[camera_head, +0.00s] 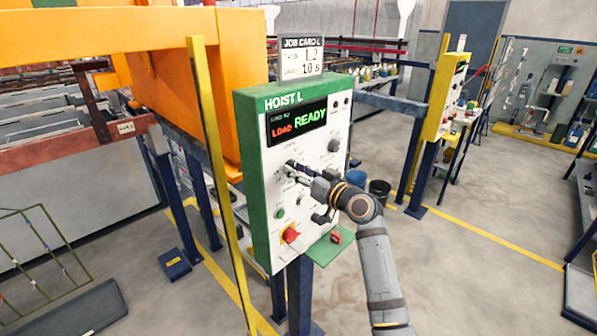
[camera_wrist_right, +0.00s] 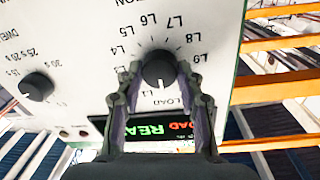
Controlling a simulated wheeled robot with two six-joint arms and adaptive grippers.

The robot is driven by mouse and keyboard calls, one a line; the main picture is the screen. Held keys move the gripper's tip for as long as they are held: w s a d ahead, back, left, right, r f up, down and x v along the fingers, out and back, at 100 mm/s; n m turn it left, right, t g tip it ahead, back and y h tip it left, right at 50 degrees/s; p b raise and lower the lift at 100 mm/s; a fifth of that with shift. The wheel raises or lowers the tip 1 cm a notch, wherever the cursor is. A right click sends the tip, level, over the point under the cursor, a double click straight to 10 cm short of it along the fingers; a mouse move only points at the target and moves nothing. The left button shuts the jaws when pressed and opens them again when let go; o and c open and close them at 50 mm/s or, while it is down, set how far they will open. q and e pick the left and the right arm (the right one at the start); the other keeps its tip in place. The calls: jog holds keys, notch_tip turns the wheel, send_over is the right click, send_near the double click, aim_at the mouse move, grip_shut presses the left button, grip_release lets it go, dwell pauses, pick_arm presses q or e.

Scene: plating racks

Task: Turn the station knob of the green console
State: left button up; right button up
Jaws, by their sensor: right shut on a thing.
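The green console (camera_head: 245,150) is a white-faced box with a green edge, labelled HOIST L, in the middle of the head view. Its display (camera_head: 297,122) shows LOAD and READY. The station knob (camera_wrist_right: 158,68) is black and round, ringed by LOAD and L labels; its white mark points towards LOAD in the right wrist view. My right gripper (camera_head: 290,170) is at the console face and mostly hides this knob in the head view. Its fingers (camera_wrist_right: 160,76) are closed on both sides of the knob. My left gripper is in neither view.
A dwell knob (camera_wrist_right: 37,87) sits beside the station knob. A job card (camera_head: 301,56) stands on top. A yellow post (camera_head: 215,150) rises just left. A yellow console (camera_head: 444,100) stands behind right.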

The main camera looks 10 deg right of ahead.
jog(key=m+p, duration=0.3)
jog(key=m, duration=0.2)
jog(key=shift+r+g, duration=0.2)
jog(key=shift+g, duration=0.1)
jog(key=m+p, duration=0.2)
jog(key=m, duration=0.1)
jog(key=shift+m, duration=0.3)
jog(key=shift+f+m+p, duration=0.1)
jog(key=shift+m+p, duration=0.5)
jog(key=shift+m, duration=0.6)
jog(key=o, duration=1.2)
jog(key=shift+d, duration=0.1)
jog(key=shift+c, duration=0.2)
